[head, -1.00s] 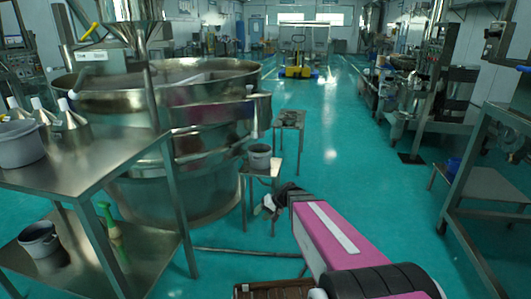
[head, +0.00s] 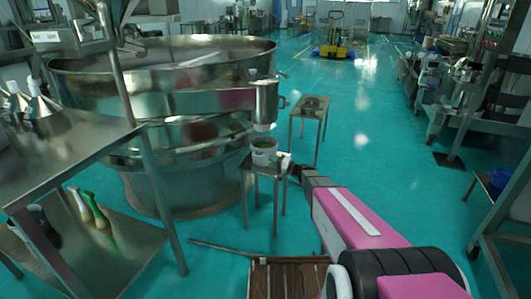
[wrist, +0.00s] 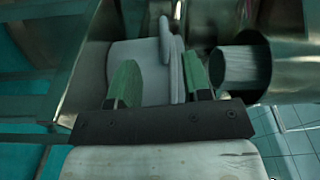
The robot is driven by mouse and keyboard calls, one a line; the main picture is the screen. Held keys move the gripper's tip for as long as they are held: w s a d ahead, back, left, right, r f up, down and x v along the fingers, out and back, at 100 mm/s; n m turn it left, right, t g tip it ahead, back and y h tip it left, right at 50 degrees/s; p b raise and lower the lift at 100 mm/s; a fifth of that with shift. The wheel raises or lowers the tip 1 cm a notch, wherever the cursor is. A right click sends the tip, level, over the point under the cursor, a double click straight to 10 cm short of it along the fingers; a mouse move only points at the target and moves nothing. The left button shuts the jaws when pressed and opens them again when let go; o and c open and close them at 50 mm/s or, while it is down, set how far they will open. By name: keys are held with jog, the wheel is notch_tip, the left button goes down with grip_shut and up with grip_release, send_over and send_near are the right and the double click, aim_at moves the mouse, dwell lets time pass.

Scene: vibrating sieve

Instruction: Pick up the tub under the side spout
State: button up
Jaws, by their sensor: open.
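The tub (head: 263,153) is a small light grey container on a small metal stand (head: 256,169), just below the side spout (head: 266,105) of the big round sieve. My gripper (head: 288,164) is at the tub's right side, at about its height. In the wrist view my gripper (wrist: 161,80) is open, with green finger pads spread. Part of the pale grey tub (wrist: 146,58) shows between and behind the pads, its edge close to the right pad. Whether a pad touches it I cannot tell. The spout's round end (wrist: 243,68) is close to the right of the fingers.
A second low metal stand (head: 311,103) stands behind the tub's stand. A metal table (head: 70,150) with funnels on top and bottles on its lower shelf is at the left. The teal floor (head: 370,150) to the right is open.

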aim_at(257, 156)
jog(key=x, duration=0.9)
jog(key=shift+r, duration=0.15)
grip_shut()
